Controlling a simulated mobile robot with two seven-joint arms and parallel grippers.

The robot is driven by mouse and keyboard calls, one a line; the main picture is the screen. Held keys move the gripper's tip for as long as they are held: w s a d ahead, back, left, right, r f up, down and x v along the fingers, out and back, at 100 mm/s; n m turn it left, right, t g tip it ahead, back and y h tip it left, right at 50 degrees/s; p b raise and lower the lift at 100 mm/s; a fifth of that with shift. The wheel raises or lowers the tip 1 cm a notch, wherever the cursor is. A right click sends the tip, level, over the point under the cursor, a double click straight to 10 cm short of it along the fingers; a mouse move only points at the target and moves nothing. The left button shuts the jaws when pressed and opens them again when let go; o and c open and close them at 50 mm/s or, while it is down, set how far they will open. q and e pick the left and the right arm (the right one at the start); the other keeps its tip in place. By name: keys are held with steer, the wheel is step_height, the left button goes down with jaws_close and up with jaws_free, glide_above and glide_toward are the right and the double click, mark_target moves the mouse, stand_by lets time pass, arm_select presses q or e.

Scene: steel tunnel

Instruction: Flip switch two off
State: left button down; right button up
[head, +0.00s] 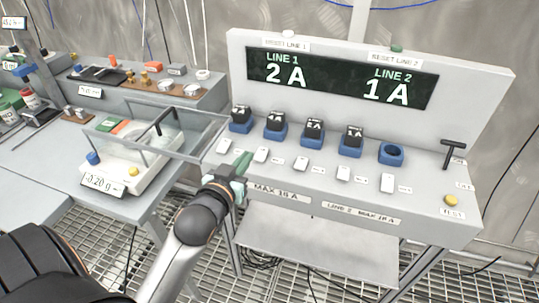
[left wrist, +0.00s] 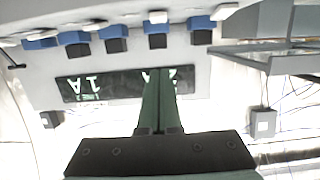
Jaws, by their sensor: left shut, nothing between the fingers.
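The sloped grey console carries a row of white switches. The leftmost switch (head: 224,145) and the second switch (head: 261,155) are near my left gripper (head: 243,162). The green fingers are shut and empty, at the console's front edge just below and left of the second switch; I cannot tell if they touch anything. In the left wrist view the shut fingers (left wrist: 160,72) point up the picture, with the switches and sockets upside down at the top. The display (head: 340,80) reads LINE 1 2 A and LINE 2 1 A. Switch positions are too small to tell. My right gripper is not in view.
A black T-handle (head: 453,152) and yellow test button (head: 451,200) are at right. A scale with open clear panels (head: 190,125) stands close left of the gripper.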

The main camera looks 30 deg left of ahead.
arm_select(q)
steer(key=shift+a, duration=0.1)
glide_above(260, 157)
steer(key=shift+w+f, duration=0.1)
steer(key=shift+f, duration=0.85)
step_height(260, 157, down, 3)
steer(key=shift+r+b, duration=0.1)
steer(key=shift+b, duration=0.3)
steer(key=shift+f, duration=0.65)
